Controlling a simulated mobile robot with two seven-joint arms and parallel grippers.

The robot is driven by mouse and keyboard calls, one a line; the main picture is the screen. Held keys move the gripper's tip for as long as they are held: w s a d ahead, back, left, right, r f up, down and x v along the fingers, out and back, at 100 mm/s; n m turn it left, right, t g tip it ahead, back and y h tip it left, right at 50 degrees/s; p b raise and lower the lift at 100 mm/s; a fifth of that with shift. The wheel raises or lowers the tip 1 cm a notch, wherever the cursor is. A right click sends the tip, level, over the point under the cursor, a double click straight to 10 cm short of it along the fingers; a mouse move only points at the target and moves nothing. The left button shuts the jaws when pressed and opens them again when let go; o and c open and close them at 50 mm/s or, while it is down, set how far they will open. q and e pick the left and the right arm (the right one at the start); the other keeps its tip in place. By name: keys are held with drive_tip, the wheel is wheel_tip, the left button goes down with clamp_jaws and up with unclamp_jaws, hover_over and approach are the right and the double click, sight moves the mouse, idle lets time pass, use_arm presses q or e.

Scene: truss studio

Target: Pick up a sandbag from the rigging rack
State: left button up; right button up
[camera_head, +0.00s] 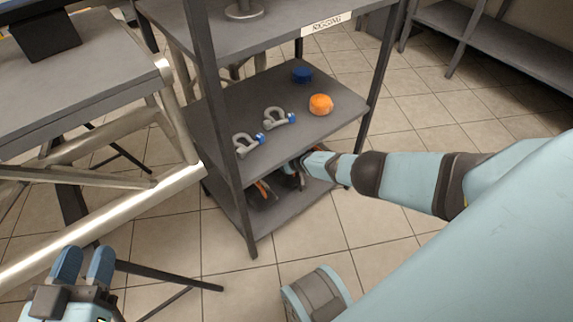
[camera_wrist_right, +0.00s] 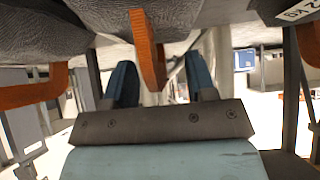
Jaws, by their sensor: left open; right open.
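The rigging rack (camera_head: 240,95) stands in the middle of the head view. Dark sandbags with orange handles lie on its bottom shelf; one sandbag (camera_head: 263,198) shows partly under the middle shelf. My right arm reaches in low from the right, and its gripper (camera_head: 294,172) is mostly hidden by the middle shelf. In the right wrist view, the open right gripper (camera_wrist_right: 161,80) has its blue fingers on either side of an orange handle (camera_wrist_right: 148,50) of a grey sandbag (camera_wrist_right: 190,18). Whether they touch it is unclear. My left gripper (camera_head: 84,265) is open and empty at lower left.
The middle shelf holds two grey shackles (camera_head: 278,118) with blue pins, an orange roll (camera_head: 320,104) and a blue roll (camera_head: 302,75). Rack posts stand close to my right arm. A grey table (camera_head: 80,90) and a metal tube (camera_head: 110,222) are at left. Tiled floor is open in front.

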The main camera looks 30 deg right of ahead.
drive_tip(key=shift+w+f, duration=0.15)
drive_tip(key=shift+w, duration=0.05)
clamp_jaws()
idle(1.3)
